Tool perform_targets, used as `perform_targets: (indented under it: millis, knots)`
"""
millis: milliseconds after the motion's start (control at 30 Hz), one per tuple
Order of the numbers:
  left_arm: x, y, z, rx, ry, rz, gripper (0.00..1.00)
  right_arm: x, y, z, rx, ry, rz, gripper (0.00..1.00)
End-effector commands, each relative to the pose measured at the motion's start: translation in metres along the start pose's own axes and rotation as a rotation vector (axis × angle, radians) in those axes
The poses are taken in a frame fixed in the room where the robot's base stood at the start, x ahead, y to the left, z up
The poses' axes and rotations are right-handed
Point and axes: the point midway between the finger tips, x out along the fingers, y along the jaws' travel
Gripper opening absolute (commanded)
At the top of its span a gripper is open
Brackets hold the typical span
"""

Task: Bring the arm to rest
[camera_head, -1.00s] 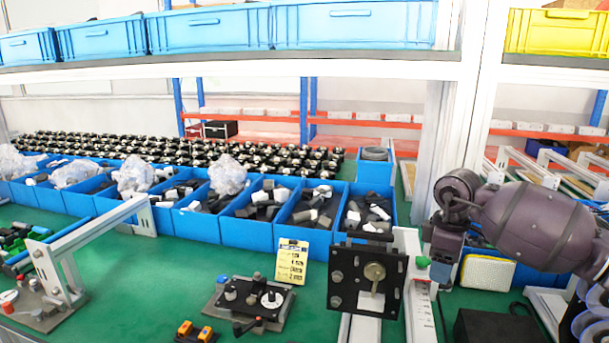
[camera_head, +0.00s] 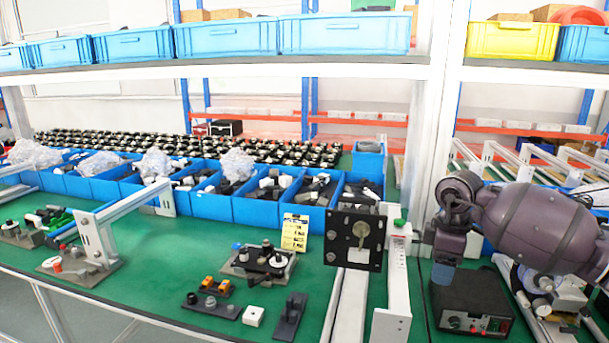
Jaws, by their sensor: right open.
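My right arm (camera_head: 530,225), purple-grey, comes in from the right edge and bends down at a dark wrist joint. My right gripper (camera_head: 444,265) hangs below that wrist, small and partly hard to make out. It is open, with nothing seen held in it. It shows just right of the white upright rail and over the left part of a black control box (camera_head: 472,302); I cannot tell the gap between them. My left gripper is not in view.
A black plate fixture (camera_head: 340,222) stands left of the gripper. Blue bins (camera_head: 258,210) line the green bench (camera_head: 190,240), with small fixtures near its front. A white post (camera_head: 425,130) and a shelf with blue crates (camera_head: 226,37) stand behind.

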Motion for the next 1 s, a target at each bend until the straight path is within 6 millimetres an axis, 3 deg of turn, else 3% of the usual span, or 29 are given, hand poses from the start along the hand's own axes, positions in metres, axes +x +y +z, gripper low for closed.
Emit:
perform_targets:
  millis: [167, 333, 633, 833, 1000]
  knots:
    - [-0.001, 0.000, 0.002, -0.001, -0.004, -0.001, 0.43, -0.002, 0.002, -0.020, -0.247, 0.120, 0.029, 0.57]
    - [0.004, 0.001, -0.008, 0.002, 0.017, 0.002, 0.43, -0.011, -0.006, -0.054, -0.537, 0.325, 0.073, 0.57]
    - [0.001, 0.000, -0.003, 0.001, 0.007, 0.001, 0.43, -0.071, -0.041, -0.134, -1.008, 0.835, 0.319, 0.57]
    - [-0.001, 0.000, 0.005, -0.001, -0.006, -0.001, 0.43, -0.104, -0.070, -0.171, -1.131, 1.193, 0.577, 0.57]
    - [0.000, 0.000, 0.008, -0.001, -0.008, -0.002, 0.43, -0.120, -0.080, -0.182, -1.038, 1.440, 0.839, 0.57]
